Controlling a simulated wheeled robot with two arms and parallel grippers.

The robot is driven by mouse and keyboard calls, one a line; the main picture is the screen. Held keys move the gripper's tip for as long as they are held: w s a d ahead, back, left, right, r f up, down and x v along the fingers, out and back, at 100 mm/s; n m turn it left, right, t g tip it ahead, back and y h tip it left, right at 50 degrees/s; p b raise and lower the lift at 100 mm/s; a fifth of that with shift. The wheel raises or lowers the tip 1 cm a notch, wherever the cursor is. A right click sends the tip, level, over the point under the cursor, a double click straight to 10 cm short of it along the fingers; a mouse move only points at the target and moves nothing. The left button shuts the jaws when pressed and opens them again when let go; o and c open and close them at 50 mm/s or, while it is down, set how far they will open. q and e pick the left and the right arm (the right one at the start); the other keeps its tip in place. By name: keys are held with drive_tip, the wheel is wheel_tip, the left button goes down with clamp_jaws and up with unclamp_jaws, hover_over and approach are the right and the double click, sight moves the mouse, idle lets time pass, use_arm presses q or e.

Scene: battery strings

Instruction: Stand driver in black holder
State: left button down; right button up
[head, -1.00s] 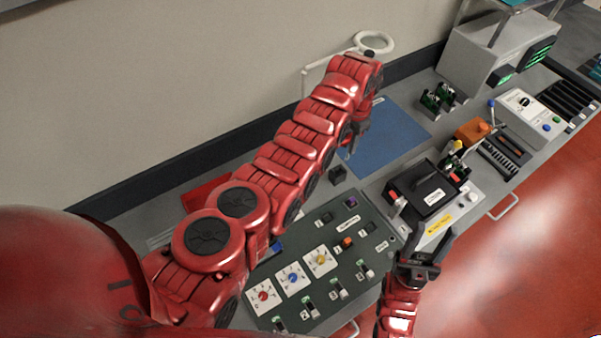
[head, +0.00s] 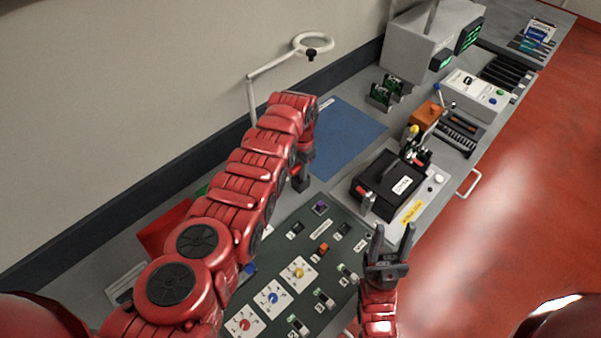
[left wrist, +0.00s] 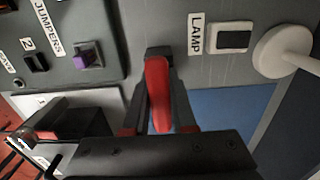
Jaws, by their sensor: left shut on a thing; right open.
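My left gripper (head: 304,158) is shut on the driver. In the left wrist view, the driver's red handle (left wrist: 159,92) lies between the two dark fingers (left wrist: 161,112). The small black holder (left wrist: 158,52) is just beyond the handle's far end there. In the head view the holder (head: 301,184) stands on the grey bench directly below my left gripper, between the blue mat and the purple button. The driver's shaft is hidden, so I cannot tell whether its tip is in the holder. My right gripper (head: 389,246) is open and empty above the bench's front edge.
A green panel (head: 300,240) with dials and switches lies in front. A black lidded box (head: 388,186) stands to the right. The blue mat (head: 345,140) is clear. A white ring lamp (head: 313,43) rises behind; its LAMP switch (left wrist: 234,39) is near the holder.

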use_arm(q)
drive_tip(key=shift+f, duration=0.1)
drive_tip(key=c, duration=0.7)
unclamp_jaws()
drive_tip(key=shift+c, duration=0.2)
drive_tip(key=shift+r, duration=0.4)
wheel_tip(320, 180, up, 5)
drive_tip(key=p, duration=0.4)
drive_tip(key=shift+r+p, duration=0.1)
drive_tip(key=shift+p, duration=0.2)
wheel_tip(320, 180, up, 5)
drive_tip(key=shift+f+p, duration=0.1)
drive_tip(key=shift+p, duration=0.65)
drive_tip(key=shift+r, duration=0.8)
